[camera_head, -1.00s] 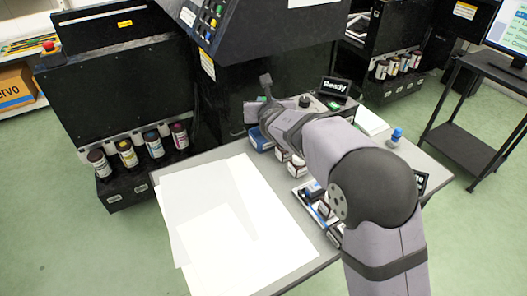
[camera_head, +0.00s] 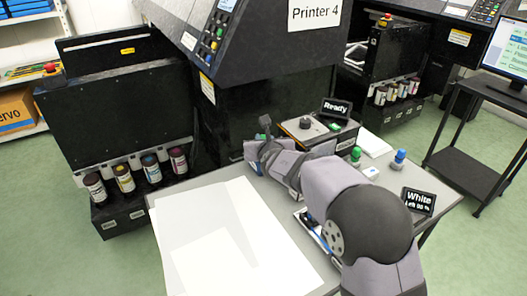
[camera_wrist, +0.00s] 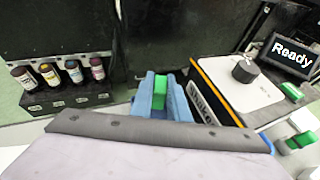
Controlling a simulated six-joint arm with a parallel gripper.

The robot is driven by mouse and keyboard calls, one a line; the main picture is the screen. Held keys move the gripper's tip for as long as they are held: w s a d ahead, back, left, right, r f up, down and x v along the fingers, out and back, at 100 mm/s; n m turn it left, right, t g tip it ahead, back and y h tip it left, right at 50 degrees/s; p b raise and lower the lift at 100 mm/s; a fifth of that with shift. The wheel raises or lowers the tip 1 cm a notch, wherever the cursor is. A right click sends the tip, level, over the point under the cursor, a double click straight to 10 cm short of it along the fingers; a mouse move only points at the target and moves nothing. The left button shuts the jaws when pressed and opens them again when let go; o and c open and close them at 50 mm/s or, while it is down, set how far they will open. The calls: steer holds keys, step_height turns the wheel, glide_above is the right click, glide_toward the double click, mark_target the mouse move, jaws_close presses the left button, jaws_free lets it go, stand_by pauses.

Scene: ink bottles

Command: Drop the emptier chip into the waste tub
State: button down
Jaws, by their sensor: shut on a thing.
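Green-topped (camera_head: 371,168) and blue-topped (camera_head: 398,160) pieces stand to the right, near the White display (camera_head: 418,201). White sheets (camera_head: 215,240) cover the table's left. Ink bottles (camera_head: 150,168) stand at left.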

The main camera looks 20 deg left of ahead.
steer(key=shift+f+b, duration=0.65)
steer(key=shift+f, duration=1.25)
steer(key=shift+f+b, duration=0.55)
steer(key=shift+b, duration=0.35)
steer(key=c, duration=2)
jaws_free()
steer(key=shift+s, duration=0.1)
steer(key=shift+a+r+p, duration=0.1)
steer(key=shift+r+p, duration=0.65)
steer(key=shift+p, duration=0.4)
steer(key=b+v, duration=0.1)
steer(key=v, duration=1)
steer(key=shift+s+d+b, duration=0.3)
steer(key=shift+s+b, duration=0.05)
